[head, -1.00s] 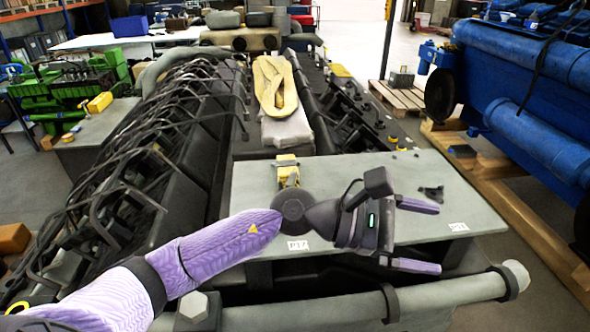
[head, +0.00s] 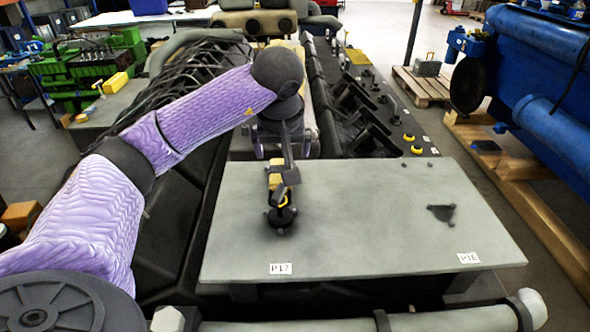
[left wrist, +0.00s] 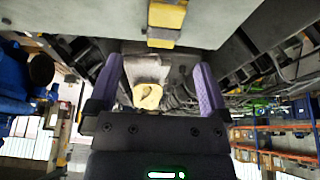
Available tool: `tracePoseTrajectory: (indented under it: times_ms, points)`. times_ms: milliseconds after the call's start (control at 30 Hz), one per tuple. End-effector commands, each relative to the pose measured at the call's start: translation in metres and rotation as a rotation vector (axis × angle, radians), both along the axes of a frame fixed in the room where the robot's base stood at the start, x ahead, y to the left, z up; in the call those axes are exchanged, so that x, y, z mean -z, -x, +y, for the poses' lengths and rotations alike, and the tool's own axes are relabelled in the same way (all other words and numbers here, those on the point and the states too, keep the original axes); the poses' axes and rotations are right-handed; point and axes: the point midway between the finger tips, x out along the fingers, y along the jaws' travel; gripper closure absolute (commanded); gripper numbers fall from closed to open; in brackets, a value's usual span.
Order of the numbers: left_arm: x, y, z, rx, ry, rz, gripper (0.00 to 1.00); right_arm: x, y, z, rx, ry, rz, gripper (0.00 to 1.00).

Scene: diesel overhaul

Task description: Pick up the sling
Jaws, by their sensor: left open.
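The pale yellow sling (left wrist: 148,97) lies on a grey-white block (left wrist: 147,68), seen between my left fingers in the left wrist view. In the head view my left arm hides most of the sling, and only a yellowish sliver shows above the wrist. My left gripper (head: 282,147) is beyond the far edge of the grey plate, over the area around the block. In the left wrist view its two purple fingers (left wrist: 158,78) are spread apart with nothing between them. The sling is apart from the fingers. My right gripper is not in view.
The grey plate (head: 350,225) carries a yellow-and-black fixture (head: 280,205) near its left side and a small dark part (head: 442,212). Dark engine banks with pipes flank the block. A blue engine (head: 550,110) stands at the right.

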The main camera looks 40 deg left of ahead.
Motion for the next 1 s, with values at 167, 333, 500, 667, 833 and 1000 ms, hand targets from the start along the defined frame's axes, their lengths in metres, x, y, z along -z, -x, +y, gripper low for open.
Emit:
tracePoseTrajectory:
  times_ms: [167,333,500,667,833,1000]
  points:
    - [0.030,-0.008,0.010,-0.005,-0.007,0.009,0.00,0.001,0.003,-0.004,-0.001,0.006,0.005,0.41]
    - [0.055,-0.016,0.018,-0.004,-0.006,0.009,0.00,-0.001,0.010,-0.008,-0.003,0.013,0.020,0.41]
    - [0.084,-0.026,0.027,-0.003,-0.005,0.007,0.00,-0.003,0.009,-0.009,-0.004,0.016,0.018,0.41]
    - [0.089,-0.028,0.029,-0.002,-0.007,0.004,0.00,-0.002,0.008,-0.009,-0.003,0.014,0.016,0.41]
    - [0.089,-0.028,0.029,-0.002,-0.006,0.004,0.13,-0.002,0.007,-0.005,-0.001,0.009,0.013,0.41]
    - [0.089,-0.028,0.029,-0.002,-0.006,0.004,0.49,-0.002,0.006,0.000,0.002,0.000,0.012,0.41]
